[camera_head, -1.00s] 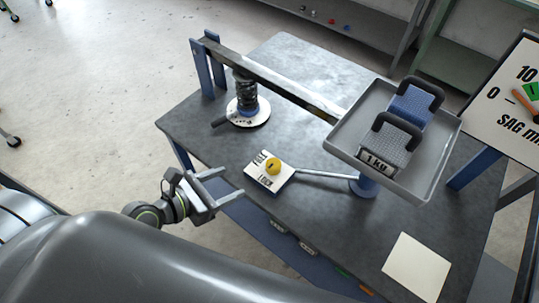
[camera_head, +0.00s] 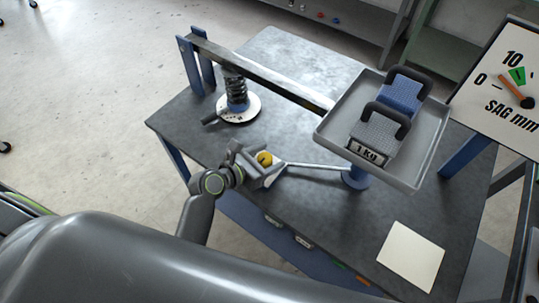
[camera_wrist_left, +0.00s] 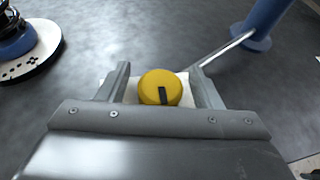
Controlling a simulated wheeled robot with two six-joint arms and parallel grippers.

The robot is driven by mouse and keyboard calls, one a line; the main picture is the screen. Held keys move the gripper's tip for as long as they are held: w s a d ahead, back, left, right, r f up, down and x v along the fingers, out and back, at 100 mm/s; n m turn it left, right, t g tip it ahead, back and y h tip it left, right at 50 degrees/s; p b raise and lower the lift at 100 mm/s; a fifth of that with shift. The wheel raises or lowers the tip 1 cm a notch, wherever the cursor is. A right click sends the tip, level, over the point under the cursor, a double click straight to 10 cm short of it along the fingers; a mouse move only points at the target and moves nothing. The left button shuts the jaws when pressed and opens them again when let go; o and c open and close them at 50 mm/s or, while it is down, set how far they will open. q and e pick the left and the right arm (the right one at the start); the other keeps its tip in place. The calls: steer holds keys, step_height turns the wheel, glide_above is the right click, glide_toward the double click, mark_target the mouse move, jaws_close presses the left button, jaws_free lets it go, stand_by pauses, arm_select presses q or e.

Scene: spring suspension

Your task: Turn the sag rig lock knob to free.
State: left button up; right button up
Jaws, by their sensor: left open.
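The yellow lock knob (camera_head: 264,158) sits on its small white label plate at the front of the rig table. In the left wrist view the knob (camera_wrist_left: 160,88) shows a black pointer mark toward the gripper, and the plate (camera_wrist_left: 148,77) is mostly covered. My left gripper (camera_head: 262,168) is open at the knob. Its two fingers (camera_wrist_left: 162,88) stand on either side of the knob, with a small gap on each side. The plate's lettering is hidden by the gripper. My right gripper is not in view.
A metal rod (camera_head: 315,167) runs from the knob to a blue post (camera_head: 356,179). A grey tray (camera_head: 420,165) holds two weights, one marked 1 KG. A spring (camera_head: 236,92) stands under the lever beam (camera_head: 260,72). A blank cream card (camera_head: 411,256) lies at the front right.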

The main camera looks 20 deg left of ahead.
arm_select(q)
steer(key=shift+w+d+f, duration=0.2)
steer(key=shift+w+d, duration=0.05)
steer(key=shift+w, duration=0.1)
steer(key=c, duration=1)
